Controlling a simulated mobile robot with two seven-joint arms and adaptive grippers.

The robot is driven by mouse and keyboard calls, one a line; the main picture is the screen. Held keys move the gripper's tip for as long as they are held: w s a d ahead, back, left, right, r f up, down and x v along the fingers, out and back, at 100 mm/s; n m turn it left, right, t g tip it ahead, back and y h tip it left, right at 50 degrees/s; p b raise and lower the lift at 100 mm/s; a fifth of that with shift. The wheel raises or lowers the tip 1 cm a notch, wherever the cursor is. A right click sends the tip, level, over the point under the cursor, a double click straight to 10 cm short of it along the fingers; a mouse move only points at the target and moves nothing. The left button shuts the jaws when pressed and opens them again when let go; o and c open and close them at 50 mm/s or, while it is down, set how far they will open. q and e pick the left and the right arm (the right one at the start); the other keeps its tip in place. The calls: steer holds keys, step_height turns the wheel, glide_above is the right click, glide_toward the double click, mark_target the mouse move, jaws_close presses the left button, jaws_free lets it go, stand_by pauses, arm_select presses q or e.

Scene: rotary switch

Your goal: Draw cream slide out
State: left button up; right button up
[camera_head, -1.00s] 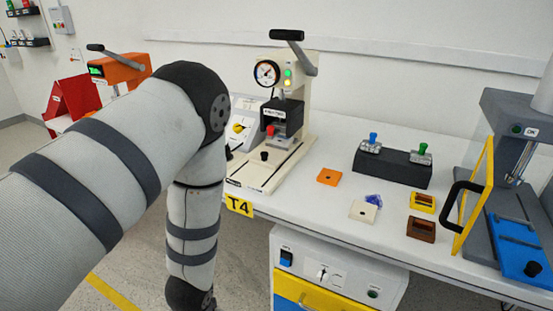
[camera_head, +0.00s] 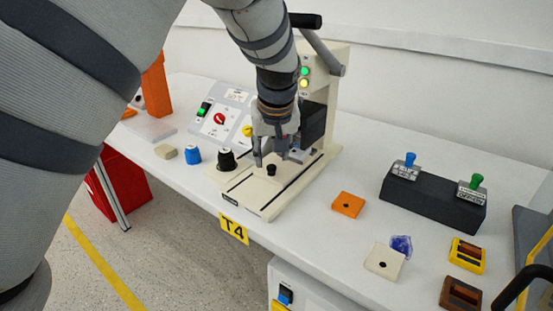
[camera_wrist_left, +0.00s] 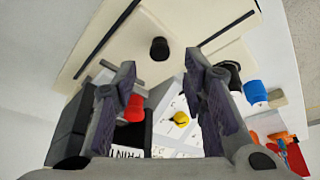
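The cream slide (camera_head: 285,182) lies in the base of the cream press (camera_head: 337,85), with a small black knob (camera_head: 271,170) standing up from it. The knob also shows in the left wrist view (camera_wrist_left: 159,49), beyond the fingertips and roughly in line with the gap between them. My left gripper (camera_head: 277,158) is open and empty, with its fingers pointing down over the slide just behind the knob. In the left wrist view the two fingers (camera_wrist_left: 162,75) stand wide apart. The gripper hides part of the press head. My right gripper is not in view.
A sloped control panel (camera_head: 207,128) with a red knob stands left of the press. A black knob (camera_head: 227,161) and a blue knob (camera_head: 193,155) stand near it. An orange block (camera_head: 348,205), a cream tile (camera_head: 384,262) and a black switch box (camera_head: 430,198) lie to the right.

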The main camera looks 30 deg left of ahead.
mark_target(271, 165)
arm_select(q)
steer(key=x, duration=0.4)
steer(key=shift+f, duration=0.15)
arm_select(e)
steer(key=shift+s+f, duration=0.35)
arm_select(q)
jaws_close()
